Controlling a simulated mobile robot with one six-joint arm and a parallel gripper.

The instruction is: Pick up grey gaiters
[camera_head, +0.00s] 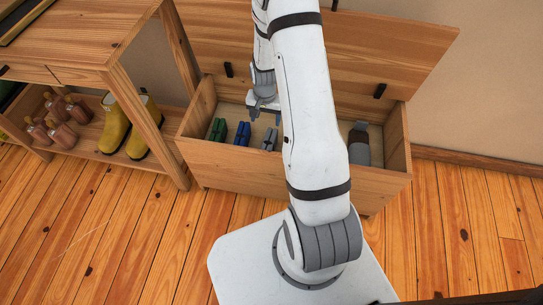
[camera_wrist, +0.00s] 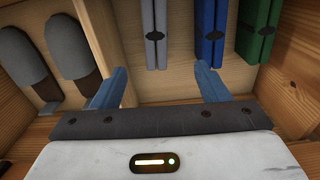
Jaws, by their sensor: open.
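The grey gaiters (camera_head: 269,138), a folded pair with a dark clasp, lie inside an open wooden chest, right of a blue pair (camera_head: 243,134) and a green pair (camera_head: 218,130). They show in the wrist view (camera_wrist: 149,18) at the top middle, with the blue pair (camera_wrist: 205,18) and green pair (camera_wrist: 254,18) to their right. My gripper (camera_head: 264,107) is over the chest, partly hidden by my arm. In the wrist view my gripper (camera_wrist: 160,80) is open with nothing between its blue fingers. The grey gaiters' near end lies just beyond the gap between the fingertips.
The chest (camera_head: 235,163) has walls around the items and a raised lid (camera_head: 385,45) behind. Grey-and-brown items (camera_wrist: 75,50) lie at its other end. A wooden shelf unit (camera_head: 80,50) with yellow boots (camera_head: 115,125) stands at left.

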